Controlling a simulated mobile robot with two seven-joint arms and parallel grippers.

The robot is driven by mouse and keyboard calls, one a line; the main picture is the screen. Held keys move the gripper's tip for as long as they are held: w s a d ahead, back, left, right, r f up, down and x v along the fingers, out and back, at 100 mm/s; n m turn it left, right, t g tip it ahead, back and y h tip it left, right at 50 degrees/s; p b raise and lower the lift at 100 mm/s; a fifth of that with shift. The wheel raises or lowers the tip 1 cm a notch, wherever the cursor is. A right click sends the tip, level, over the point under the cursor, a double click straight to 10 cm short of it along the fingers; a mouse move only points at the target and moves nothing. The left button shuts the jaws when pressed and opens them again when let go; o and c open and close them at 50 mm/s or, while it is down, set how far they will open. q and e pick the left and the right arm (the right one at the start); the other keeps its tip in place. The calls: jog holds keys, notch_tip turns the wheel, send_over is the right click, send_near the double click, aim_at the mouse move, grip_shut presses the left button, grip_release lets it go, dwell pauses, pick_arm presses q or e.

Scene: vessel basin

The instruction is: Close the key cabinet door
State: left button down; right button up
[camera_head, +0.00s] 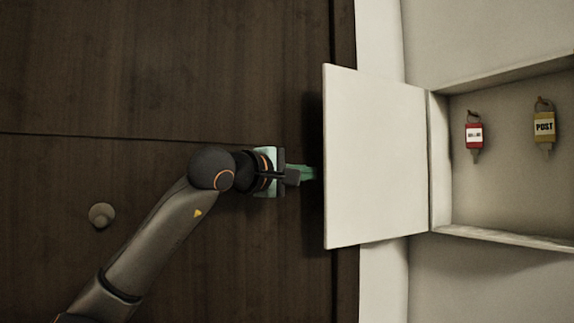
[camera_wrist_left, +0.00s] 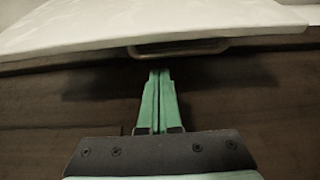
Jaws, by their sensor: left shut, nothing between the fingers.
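The key cabinet (camera_head: 500,185) is on the light wall at the right of the head view. Its white door (camera_head: 375,160) stands open, swung out to the left from the hinge side. My left gripper (camera_head: 308,173) is just left of the door's free edge, and its fingertips reach near that edge. In the left wrist view its green fingers (camera_wrist_left: 158,85) are together and empty. They point at a handle (camera_wrist_left: 180,48) on the door's underside in that view, with the door panel (camera_wrist_left: 150,20) above. Whether the fingertips touch the handle, I cannot tell. My right gripper is not in view.
A red key tag (camera_head: 474,135) and a yellow key tag marked POST (camera_head: 544,127) hang inside the cabinet. A dark wooden door (camera_head: 150,70) with a round knob (camera_head: 102,215) fills the left. A pale wall strip (camera_head: 381,280) borders it.

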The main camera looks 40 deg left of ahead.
pick_arm(q)
jog(key=d, duration=0.1)
jog(key=s+d, duration=0.1)
jog(key=d, duration=0.1)
jog(key=shift+s+d, duration=0.2)
jog(key=shift+s, duration=0.2)
jog(key=shift+s+d, duration=0.1)
jog(key=shift+d, duration=0.05)
